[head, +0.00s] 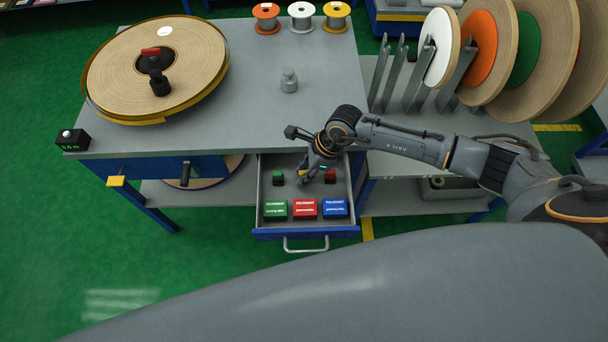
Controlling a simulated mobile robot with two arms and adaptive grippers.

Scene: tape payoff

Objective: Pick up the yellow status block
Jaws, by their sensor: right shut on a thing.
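My right gripper (303,180) reaches down into the open drawer (306,233) from the right. It is shut on the yellow status block (304,172), which sits between its fingers and is mostly hidden by them; only a small bit of yellow shows. I cannot tell whether the block touches the drawer floor. A small green block (278,177) stands to the left of the gripper, and a small red block (330,176) to its right. My left gripper is not in view.
Green, red and blue labelled boxes (305,209) line the drawer's front. On the grey table (250,60) above are a large tape roll (110,75), a grey weight (289,80) and three small spools (301,15). Large discs (480,48) stand in a rack at right.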

